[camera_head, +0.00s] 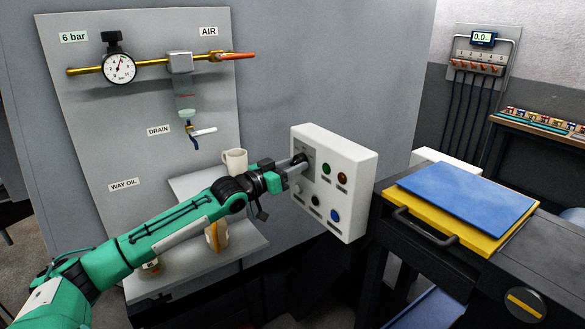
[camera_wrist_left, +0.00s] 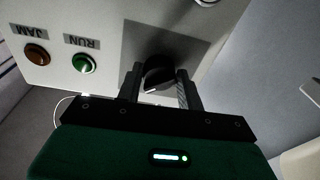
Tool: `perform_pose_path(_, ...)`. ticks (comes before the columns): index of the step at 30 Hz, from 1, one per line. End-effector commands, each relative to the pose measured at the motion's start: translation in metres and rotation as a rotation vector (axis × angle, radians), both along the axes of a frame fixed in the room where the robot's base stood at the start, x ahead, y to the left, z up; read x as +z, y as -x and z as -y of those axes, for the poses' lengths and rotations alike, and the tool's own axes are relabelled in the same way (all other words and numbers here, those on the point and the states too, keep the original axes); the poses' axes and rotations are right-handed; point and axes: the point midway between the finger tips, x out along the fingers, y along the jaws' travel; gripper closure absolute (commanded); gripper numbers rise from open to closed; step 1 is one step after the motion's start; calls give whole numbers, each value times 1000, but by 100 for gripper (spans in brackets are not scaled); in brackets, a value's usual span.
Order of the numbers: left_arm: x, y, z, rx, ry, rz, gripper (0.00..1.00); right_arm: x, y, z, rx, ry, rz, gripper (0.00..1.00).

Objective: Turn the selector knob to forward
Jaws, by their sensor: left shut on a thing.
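The black selector knob (camera_wrist_left: 158,74) is on the face of a white control box (camera_head: 352,165). In the left wrist view it sits between the two fingers of my left gripper (camera_wrist_left: 160,88), which is shut on it. A white mark shows on the knob's lower edge in that view. In the head view my left gripper (camera_head: 291,166) reaches the box's upper left, and the knob (camera_head: 299,159) is partly hidden there. The label by the knob is not readable. My right gripper is not in view.
Beside the knob are a green RUN button (camera_wrist_left: 83,63) and an orange-brown JAM light (camera_wrist_left: 37,54). A blue button (camera_head: 334,215) is lower on the box. Blue and yellow plates (camera_head: 468,193) lie on a dark cabinet at right. A mug (camera_head: 235,161) stands on a shelf behind my left arm.

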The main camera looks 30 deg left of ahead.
Motion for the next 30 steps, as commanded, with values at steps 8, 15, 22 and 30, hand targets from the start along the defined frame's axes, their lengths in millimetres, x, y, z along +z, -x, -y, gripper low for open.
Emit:
perform_pose_path(8,0,0,0,0,-4,0,85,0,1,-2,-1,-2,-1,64)
perform_pose_path(15,0,0,0,0,-3,1,42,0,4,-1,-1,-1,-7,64)
perform_pose_path(22,0,1,0,0,-2,1,42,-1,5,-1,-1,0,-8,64)
perform_pose_path(30,-5,18,-7,1,-3,-1,42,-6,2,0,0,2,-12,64)
